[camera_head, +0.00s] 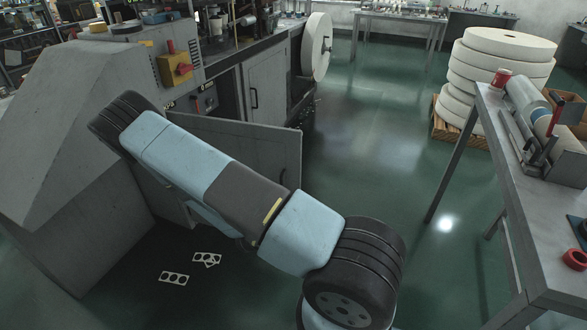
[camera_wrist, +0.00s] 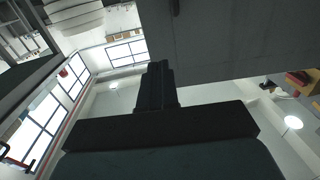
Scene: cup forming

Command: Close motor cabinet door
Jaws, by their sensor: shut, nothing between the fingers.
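The grey motor cabinet door (camera_head: 270,146) stands open in the head view, swung out from the machine toward the right. My arm crosses in front of it and covers its lower left part. A dark handle (camera_head: 284,180) shows near its free edge. My gripper (camera_wrist: 157,72) is shut and empty, pointing up beside the panel's lower left edge; contact cannot be told. My gripper is hidden in the head view.
The grey machine (camera_head: 90,75) stands at left, with a yellow switch box (camera_head: 176,69) and another closed door (camera_head: 266,82). Punched metal scraps (camera_head: 174,278) lie on the floor. A workbench (camera_head: 550,230) stands at right. Green floor between is clear.

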